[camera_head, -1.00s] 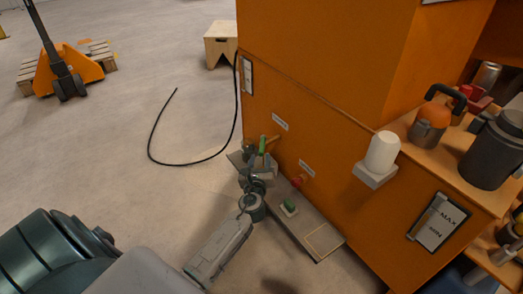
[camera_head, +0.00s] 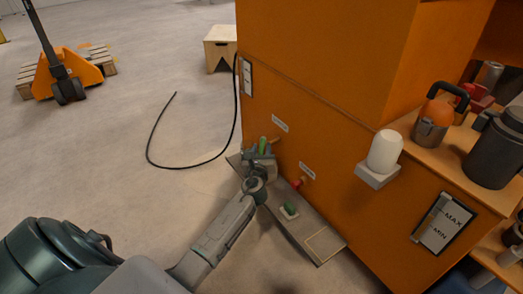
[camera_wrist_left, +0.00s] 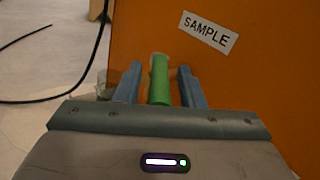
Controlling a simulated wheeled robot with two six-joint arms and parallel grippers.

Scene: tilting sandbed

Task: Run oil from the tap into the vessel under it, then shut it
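A tap with a green handle (camera_head: 262,145) sticks out of the orange cabinet's side, under a label that reads SAMPLE in the left wrist view (camera_wrist_left: 207,33). My left gripper (camera_head: 260,155) is at this tap. In the wrist view its two blue-grey fingers stand one on each side of the green handle (camera_wrist_left: 159,80), with a gap to each, so it is open around the handle. A small pale thing (camera_wrist_left: 103,90) shows partly behind the left finger; I cannot tell whether it is the vessel. No oil flow is visible. My right gripper is out of view.
A second tap with a red handle (camera_head: 297,184) sits to the right. A grey ledge (camera_head: 300,232) runs below, with a green-topped white item (camera_head: 289,210) on it. A black hose (camera_head: 190,163) lies on the floor. Open floor is to the left.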

